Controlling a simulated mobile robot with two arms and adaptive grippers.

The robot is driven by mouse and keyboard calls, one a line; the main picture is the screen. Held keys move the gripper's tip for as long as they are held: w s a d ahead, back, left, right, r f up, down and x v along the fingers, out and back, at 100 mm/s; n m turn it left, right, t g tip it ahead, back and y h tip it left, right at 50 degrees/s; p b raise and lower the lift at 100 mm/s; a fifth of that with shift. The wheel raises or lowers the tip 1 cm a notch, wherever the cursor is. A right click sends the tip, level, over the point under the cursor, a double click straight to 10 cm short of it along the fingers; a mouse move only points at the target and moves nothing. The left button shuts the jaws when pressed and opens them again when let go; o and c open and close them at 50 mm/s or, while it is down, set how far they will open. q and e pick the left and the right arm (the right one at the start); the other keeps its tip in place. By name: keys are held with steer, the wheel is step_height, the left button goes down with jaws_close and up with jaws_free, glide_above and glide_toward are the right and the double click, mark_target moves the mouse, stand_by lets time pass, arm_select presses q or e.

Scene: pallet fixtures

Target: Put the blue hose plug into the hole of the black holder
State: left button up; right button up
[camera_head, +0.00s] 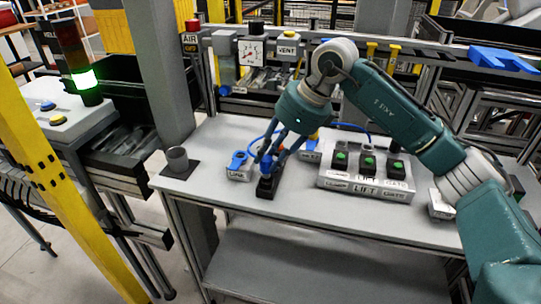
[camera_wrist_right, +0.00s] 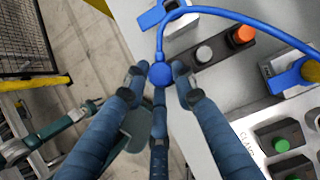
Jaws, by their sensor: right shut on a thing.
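My right gripper (camera_head: 268,165) is shut on the blue hose plug, its fingers pointing down over the left part of the table. In the right wrist view the plug's round blue end (camera_wrist_right: 162,74) sits between the fingers, with the blue hose curving away from it. A black block (camera_head: 267,188), likely the holder, stands just under the fingertips in the head view. The right wrist view shows a black block (camera_wrist_right: 221,52) with a grey and an orange round top, beside the plug in the picture. The plug's lower end and the hole are hidden. My left gripper is out of view.
A block with a blue lever (camera_head: 238,162) stands left of the gripper. The LIFT box (camera_head: 365,194) with green buttons stands to the right. A grey cup (camera_head: 177,159) is near the table's left corner. The front strip of the table (camera_head: 300,205) is clear.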

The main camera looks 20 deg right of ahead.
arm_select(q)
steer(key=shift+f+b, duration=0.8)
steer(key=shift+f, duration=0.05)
arm_select(e)
steer(key=shift+f, duration=1.1)
steer(key=shift+f, duration=0.35)
steer(key=shift+r, duration=0.1)
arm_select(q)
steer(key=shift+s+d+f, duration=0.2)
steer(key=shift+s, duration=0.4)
